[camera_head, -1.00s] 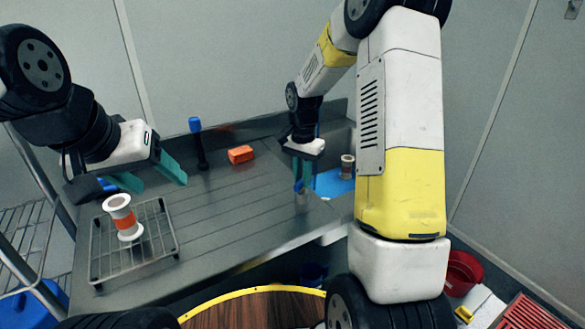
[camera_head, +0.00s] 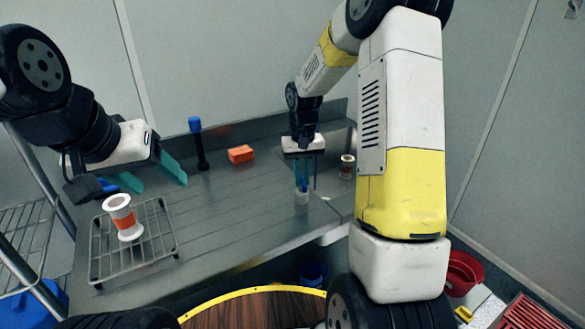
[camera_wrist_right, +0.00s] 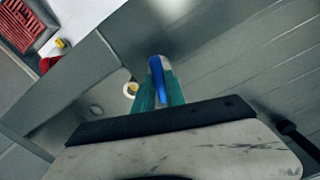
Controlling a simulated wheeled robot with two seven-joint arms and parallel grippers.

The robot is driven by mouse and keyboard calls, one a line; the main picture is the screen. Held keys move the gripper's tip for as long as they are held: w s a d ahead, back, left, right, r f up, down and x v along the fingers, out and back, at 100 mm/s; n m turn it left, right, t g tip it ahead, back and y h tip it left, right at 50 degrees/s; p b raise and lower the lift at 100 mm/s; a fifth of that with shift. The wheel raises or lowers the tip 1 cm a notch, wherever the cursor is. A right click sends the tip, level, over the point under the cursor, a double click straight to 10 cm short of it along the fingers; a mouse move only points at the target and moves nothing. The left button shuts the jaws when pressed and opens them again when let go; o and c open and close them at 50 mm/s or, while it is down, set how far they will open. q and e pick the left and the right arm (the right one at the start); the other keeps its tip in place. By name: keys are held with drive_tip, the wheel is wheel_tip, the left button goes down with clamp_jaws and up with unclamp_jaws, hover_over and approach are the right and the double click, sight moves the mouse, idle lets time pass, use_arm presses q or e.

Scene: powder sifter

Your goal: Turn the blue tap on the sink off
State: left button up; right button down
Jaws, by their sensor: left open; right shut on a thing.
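The blue tap (camera_head: 301,197) stands at the sink's left edge in the head view, with a pale body and a blue handle. Its handle (camera_wrist_right: 157,78) shows in the right wrist view between the green fingers. My right gripper (camera_head: 303,177) points down and is shut on the tap's blue handle; the fingers partly hide it. The sink (camera_head: 334,160) lies right of the tap, partly hidden by my right arm, and no blue patch shows in it. My left gripper (camera_head: 152,179) is open and empty above the counter's left side, far from the tap.
A white-and-orange spool (camera_head: 123,218) stands on a wire rack (camera_head: 152,253). A blue-topped dark post (camera_head: 198,143) and an orange block (camera_head: 241,154) are at the counter's back. A similar small spool (camera_head: 347,167) is by the sink. The counter's middle (camera_head: 235,205) is clear.

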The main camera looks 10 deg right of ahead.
sight(302, 179)
drive_tip(key=shift+n, duration=1.7)
drive_tip(key=shift+w+n, duration=0.1)
drive_tip(key=shift+n, duration=0.2)
drive_tip(key=c, duration=1.4)
unclamp_jaws()
drive_tip(key=shift+r, duration=0.15)
wheel_tip(302, 179, up, 8)
drive_tip(key=shift+f, duration=0.2)
